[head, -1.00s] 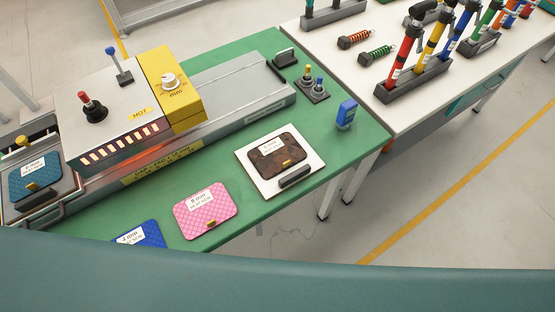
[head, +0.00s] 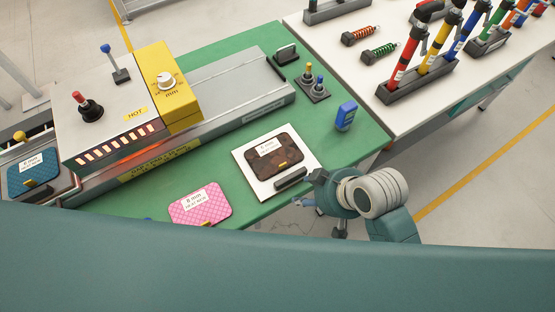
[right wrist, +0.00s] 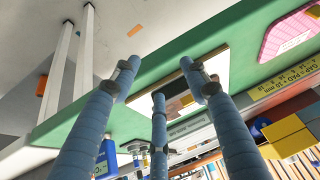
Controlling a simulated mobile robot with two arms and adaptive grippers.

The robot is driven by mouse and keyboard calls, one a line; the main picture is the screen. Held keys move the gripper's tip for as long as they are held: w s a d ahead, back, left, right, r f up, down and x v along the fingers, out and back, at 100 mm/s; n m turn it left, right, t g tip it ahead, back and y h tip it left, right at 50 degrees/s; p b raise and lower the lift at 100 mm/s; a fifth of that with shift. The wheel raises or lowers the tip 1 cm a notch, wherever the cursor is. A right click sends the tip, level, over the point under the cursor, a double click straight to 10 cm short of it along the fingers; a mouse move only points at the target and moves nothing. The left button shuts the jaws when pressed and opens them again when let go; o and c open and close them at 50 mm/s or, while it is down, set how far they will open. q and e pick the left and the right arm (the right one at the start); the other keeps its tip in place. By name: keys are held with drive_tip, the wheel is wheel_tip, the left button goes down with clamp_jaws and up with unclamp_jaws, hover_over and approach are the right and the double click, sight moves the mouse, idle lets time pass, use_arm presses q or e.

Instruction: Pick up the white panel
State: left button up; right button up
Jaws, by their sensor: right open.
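The white panel (head: 256,188) lies flat on the green table, with a brown patterned pad (head: 275,155) on top and a black handle (head: 291,179) along its near right edge. My right gripper (head: 306,201) is beside the panel's near right corner, at the table's edge, apart from it. In the right wrist view its blue fingers (right wrist: 165,85) are spread and empty, partly covering the white panel (right wrist: 222,70). My left gripper is out of view.
A pink pad (head: 199,203) lies left of the panel on the green table (head: 225,140). A blue device (head: 346,115) stands to the right. A white table (head: 340,60) holds colored tools.

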sight(290, 175)
drive_tip(key=w+a+r+n+g, duration=0.1)
drive_tip(key=a+r+n+g, duration=0.2)
drive_tip(key=a+r+n, duration=0.85)
drive_tip(key=w+d+f+n+h, duration=0.1)
drive_tip(key=d+f+n, duration=0.1)
drive_tip(key=w+d+f+n+h, duration=0.1)
drive_tip(key=d+f+n, duration=0.1)
drive_tip(key=w+d+f+n+h+p, duration=0.1)
drive_tip(key=d+f+n+h, duration=0.1)
drive_tip(key=shift+w+d+n+g, duration=0.15)
drive_tip(key=shift+w+n+g, duration=0.1)
drive_tip(key=shift+g, duration=0.15)
drive_tip(key=f, duration=0.1)
drive_tip(key=f+p, duration=0.1)
drive_tip(key=f, duration=0.1)
drive_tip(key=f+p, duration=0.1)
drive_tip(key=f, duration=0.1)
drive_tip(key=shift+w+a+f, duration=0.2)
drive_tip(key=shift+w+f, duration=0.05)
drive_tip(key=shift+w, duration=0.1)
drive_tip(key=shift+f, duration=0.35)
clamp_jaws()
